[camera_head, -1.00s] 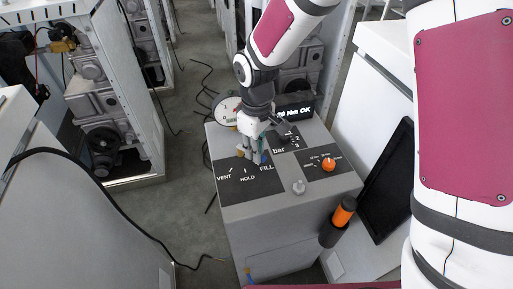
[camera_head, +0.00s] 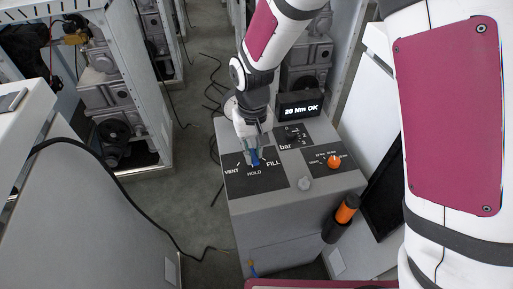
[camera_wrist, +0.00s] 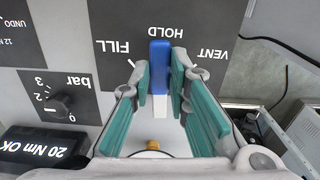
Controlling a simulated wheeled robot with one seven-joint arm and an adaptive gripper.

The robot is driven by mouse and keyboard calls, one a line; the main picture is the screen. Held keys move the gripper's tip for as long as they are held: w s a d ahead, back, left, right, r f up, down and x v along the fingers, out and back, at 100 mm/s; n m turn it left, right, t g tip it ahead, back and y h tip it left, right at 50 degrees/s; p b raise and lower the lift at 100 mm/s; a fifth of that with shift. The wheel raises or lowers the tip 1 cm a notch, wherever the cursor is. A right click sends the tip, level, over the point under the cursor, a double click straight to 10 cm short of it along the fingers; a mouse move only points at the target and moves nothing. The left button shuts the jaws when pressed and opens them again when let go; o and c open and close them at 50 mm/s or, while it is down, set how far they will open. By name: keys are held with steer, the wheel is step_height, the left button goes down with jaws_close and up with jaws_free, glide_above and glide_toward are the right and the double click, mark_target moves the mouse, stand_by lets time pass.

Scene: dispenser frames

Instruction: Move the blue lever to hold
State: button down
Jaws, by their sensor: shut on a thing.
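The blue lever (camera_wrist: 160,53) is on a dark panel (camera_head: 258,182) marked VENT, HOLD and FILL, on top of the grey console. In the wrist view its blue end lies just under the HOLD label (camera_wrist: 165,32), between the FILL and VENT marks. My gripper (camera_wrist: 161,77) is shut on the lever, with one teal finger on each side. In the head view the lever (camera_head: 255,158) is partly hidden by my gripper (camera_head: 249,156).
A display (camera_head: 300,109) reads "20 Nm OK". An orange-and-black cylinder (camera_head: 346,209) is at the console's right side.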

steer(key=shift+a+m, duration=0.2)
steer(key=shift+m, duration=0.2)
steer(key=c, duration=1.5)
jaws_free()
step_height(320, 180, up, 12)
steer(key=shift+r, duration=0.1)
